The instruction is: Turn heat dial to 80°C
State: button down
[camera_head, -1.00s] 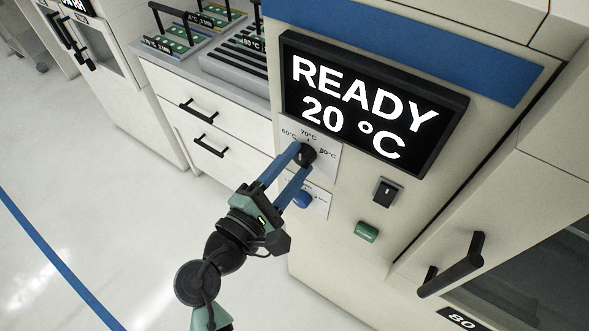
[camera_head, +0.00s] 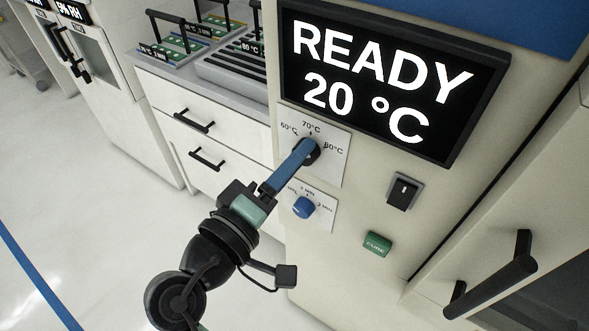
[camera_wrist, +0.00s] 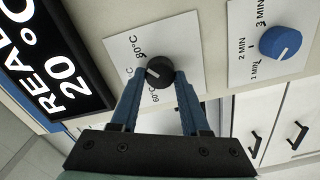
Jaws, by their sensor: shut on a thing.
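The heat dial (camera_head: 315,151) is a black knob on a white plate marked 60°C, 70°C and 80°C, below the display (camera_head: 384,80) reading READY 20 °C. My gripper (camera_head: 303,152) is shut on the dial, its blue fingers lined up one behind the other in the head view. In the wrist view the fingers (camera_wrist: 157,78) press on both sides of the dial (camera_wrist: 158,70). The dial's white pointer line faces left toward the display, between the 80°C and 60°C marks.
A blue timer knob (camera_head: 303,207) sits on its own plate just below, close to my fingers. A green CURE button (camera_head: 377,244), a black switch (camera_head: 403,191) and a door handle (camera_head: 491,277) lie to the right. Drawers and a rack stand left.

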jog(key=shift+m+b, duration=0.6)
jog(key=shift+m, duration=0.2)
jog(key=shift+c, duration=1.9)
grip_release()
jog(key=v, duration=1.3)
